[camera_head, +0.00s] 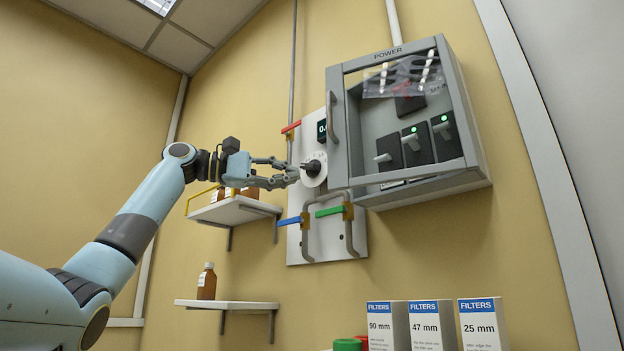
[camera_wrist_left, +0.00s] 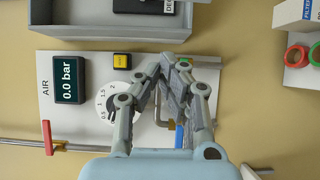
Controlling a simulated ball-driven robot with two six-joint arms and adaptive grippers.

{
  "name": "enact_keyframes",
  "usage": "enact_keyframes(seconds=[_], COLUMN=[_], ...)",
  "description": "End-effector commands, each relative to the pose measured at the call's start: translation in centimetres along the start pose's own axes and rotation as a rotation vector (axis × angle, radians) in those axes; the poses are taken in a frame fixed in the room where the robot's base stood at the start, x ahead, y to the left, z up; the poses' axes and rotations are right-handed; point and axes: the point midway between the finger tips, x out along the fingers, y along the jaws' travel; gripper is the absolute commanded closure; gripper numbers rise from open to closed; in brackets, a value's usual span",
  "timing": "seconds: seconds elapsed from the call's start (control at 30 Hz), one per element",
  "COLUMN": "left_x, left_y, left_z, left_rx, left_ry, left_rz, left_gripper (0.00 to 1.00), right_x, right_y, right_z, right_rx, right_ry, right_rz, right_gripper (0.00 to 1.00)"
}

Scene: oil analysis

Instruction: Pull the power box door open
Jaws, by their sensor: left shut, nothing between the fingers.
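The grey power box (camera_head: 478,150), labelled POWER, hangs on the wall. Its door (camera_head: 339,165) has a grey frame, a clear pane and a vertical handle (camera_head: 334,116) on the left side, and appears closed. Several dark switches with green lights show through the pane. My left gripper (camera_head: 296,173) is shut and empty, in front of the air panel's dial, below and left of the door handle and apart from it. In the left wrist view the shut gripper (camera_wrist_left: 182,66) is over the air panel; part of the power box (camera_wrist_left: 110,33) shows at the top edge.
The white air panel (camera_head: 300,245) carries a dial (camera_head: 313,168), a display, pipes, and red, blue and green levers close to my gripper. Shelves with brown bottles (camera_head: 207,282) are at left. Filter boxes (camera_head: 430,325) stand below the power box. The wall right of it is bare.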

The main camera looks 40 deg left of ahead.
Motion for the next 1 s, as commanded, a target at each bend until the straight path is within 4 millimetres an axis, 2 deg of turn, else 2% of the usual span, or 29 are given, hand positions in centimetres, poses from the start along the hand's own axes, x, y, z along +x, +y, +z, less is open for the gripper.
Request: enact_keyframes(seconds=[0.43,0.63,1.0], left_x=[9.2,7.1,6.5], left_y=[0.4,-0.1,0.0], left_z=[0.2,2.3,3.3], left_rx=[0.003,0.010,0.007], left_ry=[-0.005,0.003,-0.001], left_rz=[-0.001,-0.004,-0.002], left_gripper=[1.00,1.00,1.00], right_x=[-3.9,-3.6,-3.6], right_y=[0.9,0.9,0.2], right_z=[-0.8,-1.2,-0.9], right_rx=[-0.002,-0.002,0.001], right_ry=[0.006,0.012,0.008], right_rz=[0.007,0.007,-0.001], right_gripper=[0.60,0.60,0.60])
